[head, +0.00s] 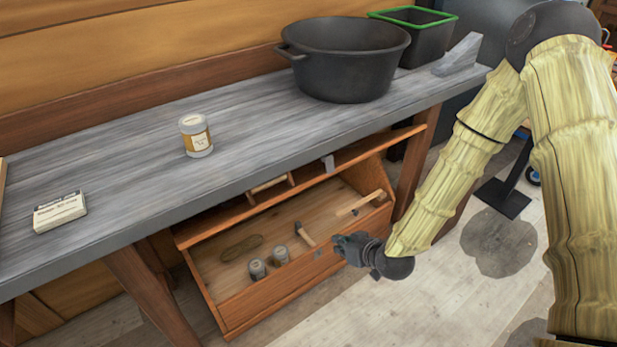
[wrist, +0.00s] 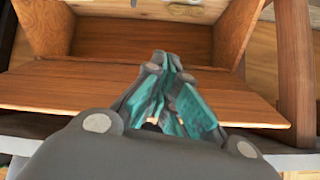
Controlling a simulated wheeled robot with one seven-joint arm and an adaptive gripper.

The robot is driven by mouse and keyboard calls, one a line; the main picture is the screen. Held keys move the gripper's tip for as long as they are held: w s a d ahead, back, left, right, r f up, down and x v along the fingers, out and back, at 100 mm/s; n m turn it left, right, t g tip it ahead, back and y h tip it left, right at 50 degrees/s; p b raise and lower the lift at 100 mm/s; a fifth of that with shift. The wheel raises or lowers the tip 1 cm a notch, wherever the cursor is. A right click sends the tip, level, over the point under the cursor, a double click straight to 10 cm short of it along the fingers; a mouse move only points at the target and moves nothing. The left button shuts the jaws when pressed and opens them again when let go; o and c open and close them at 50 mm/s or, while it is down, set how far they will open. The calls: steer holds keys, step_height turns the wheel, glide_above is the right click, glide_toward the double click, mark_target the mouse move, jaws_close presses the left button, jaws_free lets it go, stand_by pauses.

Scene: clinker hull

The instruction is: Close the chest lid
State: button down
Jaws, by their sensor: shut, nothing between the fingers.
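The wooden chest (head: 270,303) stands on the floor under the workbench, and its inside is exposed. The lid (head: 355,152) is raised at the back of the chest, with its edge close under the bench top and a grey metal latch (head: 328,164) on it. Most of the lid is hidden by the bench. My gripper (head: 340,243) is shut and empty, at the front right of the chest near its front wall. In the wrist view my gripper (wrist: 165,72) points at a wooden board (wrist: 60,85); I cannot tell whether they touch.
Inside the chest lie two small cans (head: 257,269), a hammer (head: 305,234) and other tools. On the workbench (head: 110,175) stand a black pot (head: 345,65), a labelled can (head: 196,137) and a small box (head: 60,211). A bench leg (head: 412,165) stands beside the chest. Floor in front is clear.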

mark_target(308, 182)
steer(key=w+a+r+n+t+y, duration=0.3)
steer(key=w+a+r, duration=0.1)
steer(key=w+r, duration=0.8)
steer(key=x, duration=0.8)
steer(key=shift+a+r+p, duration=0.1)
steer(key=shift+r+p, duration=0.15)
steer(key=shift+p, duration=0.15)
steer(key=shift+w+a+f, duration=0.1)
steer(key=shift+w+a, duration=0.05)
steer(key=shift+f, duration=0.1)
